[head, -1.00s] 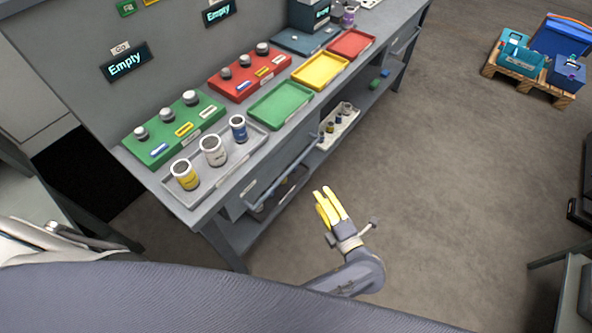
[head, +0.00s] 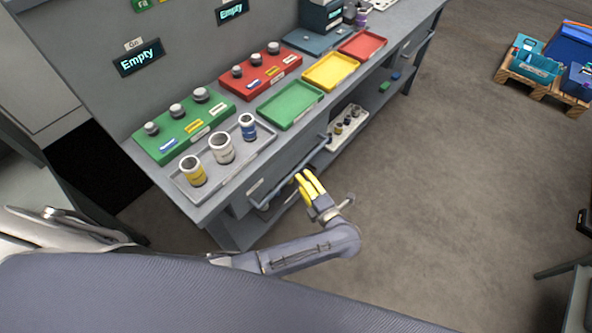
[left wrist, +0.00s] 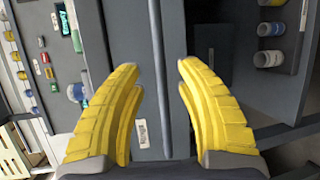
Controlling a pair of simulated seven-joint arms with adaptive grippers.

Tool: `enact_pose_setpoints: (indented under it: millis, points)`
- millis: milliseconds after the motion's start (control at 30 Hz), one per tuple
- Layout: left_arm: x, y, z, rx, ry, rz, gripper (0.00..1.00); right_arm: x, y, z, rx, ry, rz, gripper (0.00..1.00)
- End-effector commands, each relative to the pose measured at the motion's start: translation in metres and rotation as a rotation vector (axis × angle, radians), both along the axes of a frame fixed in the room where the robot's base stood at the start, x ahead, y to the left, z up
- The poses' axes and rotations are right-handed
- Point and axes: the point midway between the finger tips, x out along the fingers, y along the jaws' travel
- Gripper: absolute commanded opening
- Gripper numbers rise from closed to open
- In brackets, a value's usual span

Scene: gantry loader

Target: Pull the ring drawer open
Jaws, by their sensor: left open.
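The drawer (head: 280,166) is a grey front under the workbench top, with a long bar handle (head: 315,153) standing out from it. It looks closed. A small white label (left wrist: 142,134) sits on its front, its text too small to read surely. My left gripper (head: 306,178) has yellow fingers and is close in front of the handle. In the left wrist view the open fingers (left wrist: 160,70) lie on either side of the bar handle (left wrist: 157,45), with gaps on both sides and no visible contact. My right gripper is not in view.
The workbench top holds a grey tray (head: 235,172) with three cups, green and red blocks, and green, yellow and red trays. A lower shelf has a white tray (head: 352,122) of small cups. Open floor (head: 440,190) lies right of the bench; a loaded pallet (head: 540,88) stands far right.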

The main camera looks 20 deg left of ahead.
Motion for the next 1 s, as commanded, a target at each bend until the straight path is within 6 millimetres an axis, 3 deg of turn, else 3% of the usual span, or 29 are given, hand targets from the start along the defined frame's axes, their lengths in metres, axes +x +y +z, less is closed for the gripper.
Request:
enact_pose_setpoints:
  millis: [400, 933, 1000]
  points:
    - [0.038, 0.036, -0.009, 0.000, -0.002, -0.001, 0.36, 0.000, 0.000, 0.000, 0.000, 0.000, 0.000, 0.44]
    - [0.043, 0.042, -0.011, -0.001, -0.001, 0.001, 0.39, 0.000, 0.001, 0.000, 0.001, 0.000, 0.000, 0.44]
    - [0.043, 0.042, -0.011, -0.001, -0.001, 0.001, 0.31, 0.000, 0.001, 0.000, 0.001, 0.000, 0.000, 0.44]
